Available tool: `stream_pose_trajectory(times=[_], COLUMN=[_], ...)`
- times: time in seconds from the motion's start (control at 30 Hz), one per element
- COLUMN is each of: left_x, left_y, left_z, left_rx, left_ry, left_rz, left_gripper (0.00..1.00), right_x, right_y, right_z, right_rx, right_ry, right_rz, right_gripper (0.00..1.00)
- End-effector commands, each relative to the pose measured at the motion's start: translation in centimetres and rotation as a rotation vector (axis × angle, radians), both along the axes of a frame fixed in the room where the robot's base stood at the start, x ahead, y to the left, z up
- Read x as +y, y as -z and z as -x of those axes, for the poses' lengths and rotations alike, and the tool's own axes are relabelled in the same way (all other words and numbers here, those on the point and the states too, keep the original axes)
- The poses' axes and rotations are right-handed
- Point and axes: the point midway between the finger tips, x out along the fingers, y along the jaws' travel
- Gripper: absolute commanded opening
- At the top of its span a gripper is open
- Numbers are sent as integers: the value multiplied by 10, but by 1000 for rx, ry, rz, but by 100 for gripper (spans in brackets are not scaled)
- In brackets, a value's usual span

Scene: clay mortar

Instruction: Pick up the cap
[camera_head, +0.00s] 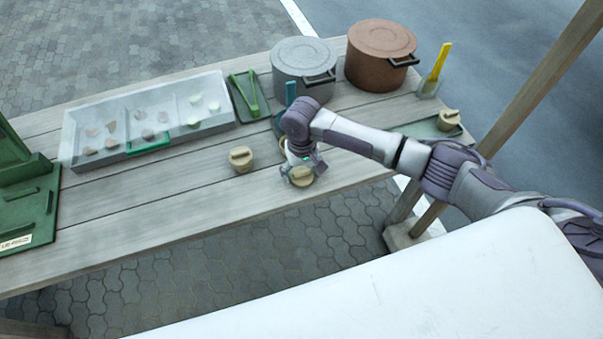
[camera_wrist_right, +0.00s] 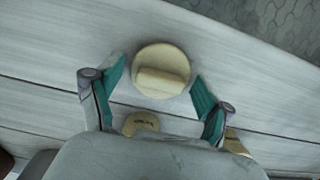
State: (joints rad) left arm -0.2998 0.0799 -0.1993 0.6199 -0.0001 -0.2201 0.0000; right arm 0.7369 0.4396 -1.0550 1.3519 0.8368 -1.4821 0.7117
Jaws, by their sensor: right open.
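A round tan cap with a raised bar across its top (camera_head: 302,176) sits near the front edge of the wooden table. My right gripper (camera_head: 301,168) is right over it. In the right wrist view the cap (camera_wrist_right: 162,65) lies between and a little beyond the open green fingertips of my right gripper (camera_wrist_right: 158,82), with a gap on both sides. Nothing is held. My left gripper does not show.
A similar tan lidded piece (camera_head: 241,158) stands to the left, another (camera_head: 448,119) at the right on a green mat. A partitioned tray (camera_head: 70,140), a grey pot (camera_head: 303,60) and a brown pot (camera_head: 381,52) stand behind.

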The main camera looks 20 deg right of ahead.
Motion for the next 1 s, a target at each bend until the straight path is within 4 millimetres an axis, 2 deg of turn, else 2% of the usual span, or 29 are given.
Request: stream_pose_trajectory(times=[0.13, 0.3, 0.77, 0.87, 1.0], left_x=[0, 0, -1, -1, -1], left_y=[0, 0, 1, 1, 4], left_z=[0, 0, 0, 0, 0], left_rx=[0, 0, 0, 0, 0], left_ry=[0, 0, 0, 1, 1], left_rz=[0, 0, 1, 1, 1], left_gripper=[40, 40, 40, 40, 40], right_x=[0, 0, 1, 1, 1], right_y=[0, 0, -5, -13, -37], right_z=[0, 0, -1, -1, -2], right_rx=[0, -1, -2, -3, -6], right_ry=[0, 0, 0, 0, -1], right_rz=[0, -1, -2, -2, -4], right_gripper=[79, 53, 53, 53, 52])
